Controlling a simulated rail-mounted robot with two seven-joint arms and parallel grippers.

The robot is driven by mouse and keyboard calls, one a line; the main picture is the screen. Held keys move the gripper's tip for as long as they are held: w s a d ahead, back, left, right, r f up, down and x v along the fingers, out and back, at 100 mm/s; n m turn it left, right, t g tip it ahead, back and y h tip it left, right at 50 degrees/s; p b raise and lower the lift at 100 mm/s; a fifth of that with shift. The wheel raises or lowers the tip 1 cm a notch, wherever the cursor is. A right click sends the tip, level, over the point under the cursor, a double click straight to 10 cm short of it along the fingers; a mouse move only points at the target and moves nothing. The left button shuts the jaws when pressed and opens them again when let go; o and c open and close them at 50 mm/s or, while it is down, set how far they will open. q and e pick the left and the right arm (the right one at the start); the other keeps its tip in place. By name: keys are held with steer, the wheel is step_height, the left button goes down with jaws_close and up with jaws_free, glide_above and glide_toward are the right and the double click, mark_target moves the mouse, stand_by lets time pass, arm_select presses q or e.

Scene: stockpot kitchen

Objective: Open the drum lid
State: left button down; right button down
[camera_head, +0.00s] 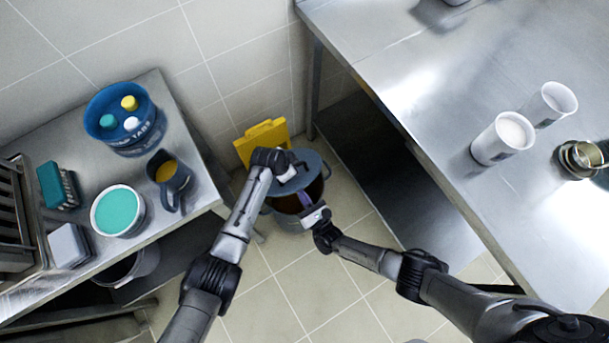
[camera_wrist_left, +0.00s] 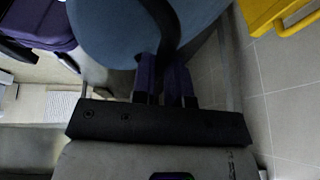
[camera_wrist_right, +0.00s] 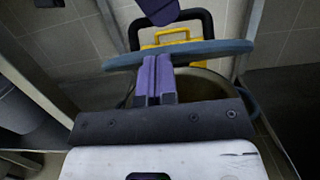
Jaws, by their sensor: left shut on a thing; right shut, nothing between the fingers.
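The drum (camera_head: 287,223) is a grey pot on the tiled floor between two counters. Its blue-grey lid (camera_head: 311,166) is raised off the near side of the rim, and brownish contents show beneath. My left gripper (camera_wrist_left: 165,82) is shut on the lid's black handle (camera_wrist_left: 167,22). The lid also shows nearly edge-on in the right wrist view (camera_wrist_right: 215,48), with the drum opening below it. My right gripper (camera_head: 307,201) is shut and empty at the near side of the drum. Its purple fingertips (camera_wrist_right: 154,72) are close to the lid's edge; contact cannot be told.
A yellow object (camera_head: 262,140) stands behind the drum against the wall. The left counter (camera_head: 95,167) holds a blue bucket (camera_head: 121,114), a jug (camera_head: 170,182) and a teal-filled container (camera_head: 118,212). The right steel counter (camera_head: 430,110) bears white cups. Floor in front is clear.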

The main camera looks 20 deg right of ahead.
arm_select(q)
steer(key=shift+a+f, duration=0.2)
steer(key=c, duration=1.3)
jaws_free()
steer(key=shift+s+d, duration=0.1)
steer(key=shift+s, duration=0.1)
steer(key=shift+o, duration=0.9)
steer(key=shift+w+d, duration=0.1)
steer(key=shift+r, duration=0.1)
